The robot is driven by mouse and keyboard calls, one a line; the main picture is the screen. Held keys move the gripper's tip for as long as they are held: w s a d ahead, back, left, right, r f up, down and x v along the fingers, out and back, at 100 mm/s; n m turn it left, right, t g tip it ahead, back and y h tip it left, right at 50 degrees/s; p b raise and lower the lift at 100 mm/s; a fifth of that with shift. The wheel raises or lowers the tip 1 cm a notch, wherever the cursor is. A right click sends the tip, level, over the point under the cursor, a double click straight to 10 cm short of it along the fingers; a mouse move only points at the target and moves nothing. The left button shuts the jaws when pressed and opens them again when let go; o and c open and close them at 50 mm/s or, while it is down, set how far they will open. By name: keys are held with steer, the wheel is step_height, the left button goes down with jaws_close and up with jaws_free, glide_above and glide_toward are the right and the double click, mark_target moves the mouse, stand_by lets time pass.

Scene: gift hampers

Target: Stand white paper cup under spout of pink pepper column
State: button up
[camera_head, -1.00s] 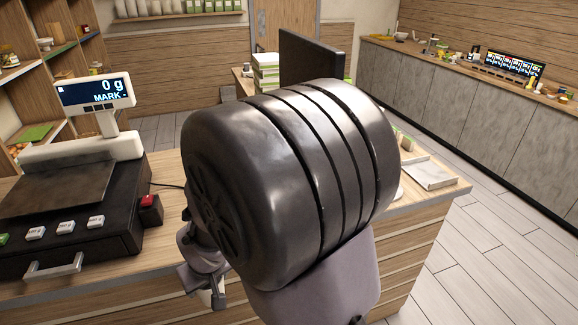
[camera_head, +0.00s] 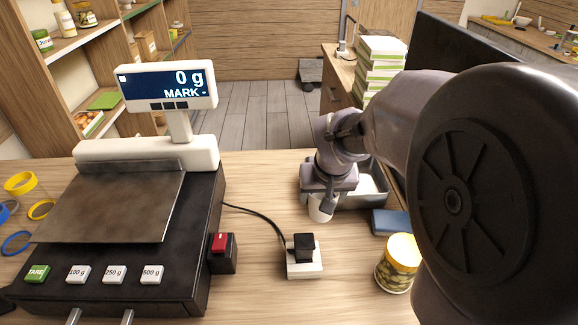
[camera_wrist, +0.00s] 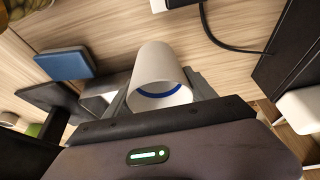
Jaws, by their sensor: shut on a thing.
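The white paper cup (camera_wrist: 158,66) is between the two fingers of my gripper (camera_wrist: 160,94) in the wrist view, and the fingers are shut on it. It is tilted in that picture, and a blue band shows inside its mouth. In the head view the cup (camera_head: 318,210) shows small below my gripper (camera_head: 325,204), above the counter to the right of the scale. I cannot tell whether its base touches the counter. No pink pepper column or spout can be made out in either view.
The scale (camera_head: 110,205) reading 0 g stands at left. My arm hides the right side.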

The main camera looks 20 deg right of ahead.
steer(key=f+b, duration=0.1)
steer(key=f, duration=0.1)
steer(key=f+b, duration=0.1)
steer(key=f, duration=0.4)
steer(key=shift+s+f+b, duration=0.25)
steer(key=shift+s+b, duration=0.05)
steer(key=shift+b, duration=0.1)
steer(key=shift+r, duration=0.1)
steer(key=o, duration=1.3)
